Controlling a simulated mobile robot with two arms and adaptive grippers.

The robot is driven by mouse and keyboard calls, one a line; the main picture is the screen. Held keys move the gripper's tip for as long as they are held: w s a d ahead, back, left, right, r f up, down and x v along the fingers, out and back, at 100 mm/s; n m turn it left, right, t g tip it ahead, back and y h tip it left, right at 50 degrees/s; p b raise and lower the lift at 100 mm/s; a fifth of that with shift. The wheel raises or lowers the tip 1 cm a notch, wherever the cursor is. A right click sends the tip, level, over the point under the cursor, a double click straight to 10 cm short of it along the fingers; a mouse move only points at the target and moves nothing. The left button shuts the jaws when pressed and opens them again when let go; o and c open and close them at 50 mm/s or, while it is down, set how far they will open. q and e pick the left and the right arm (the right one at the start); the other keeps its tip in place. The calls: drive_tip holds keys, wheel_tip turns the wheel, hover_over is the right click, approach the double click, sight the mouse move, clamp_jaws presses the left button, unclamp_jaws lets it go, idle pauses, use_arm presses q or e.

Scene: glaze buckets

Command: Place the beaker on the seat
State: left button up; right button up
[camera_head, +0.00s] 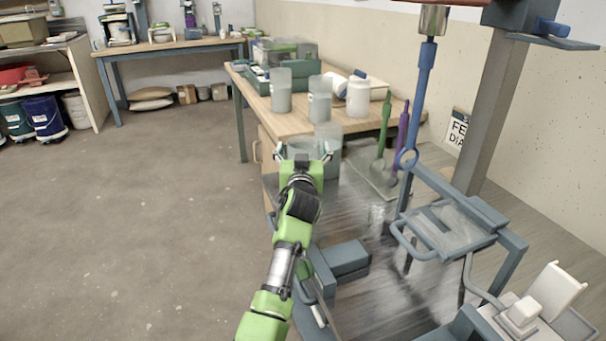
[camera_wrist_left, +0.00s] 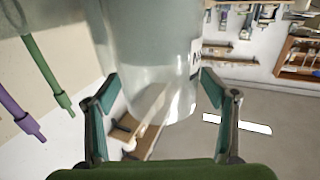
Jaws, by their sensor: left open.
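A clear beaker (camera_head: 329,140) stands at the near end of the wooden bench, just beyond my left gripper (camera_head: 304,152). My left gripper is open, with its two fingers spread toward the glass. In the left wrist view a large clear beaker (camera_wrist_left: 150,60) with dark print fills the space between the open fingers (camera_wrist_left: 160,95); contact is not clear. The gripper and arm hide part of the area in front. I cannot tell for sure which surface is the seat; a blue-grey flat block (camera_head: 345,258) and a framed plate (camera_head: 450,228) are to the right. My right gripper is not in view.
Green (camera_head: 385,125) and purple (camera_head: 402,135) tools and a blue shaft (camera_head: 424,90) rise at the right. The floor (camera_head: 140,210) at left is clear.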

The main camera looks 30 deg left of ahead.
use_arm(q)
drive_tip(key=c, duration=1.9)
drive_tip(key=shift+r, duration=0.15)
drive_tip(key=c, duration=0.3)
drive_tip(key=shift+r, duration=0.2)
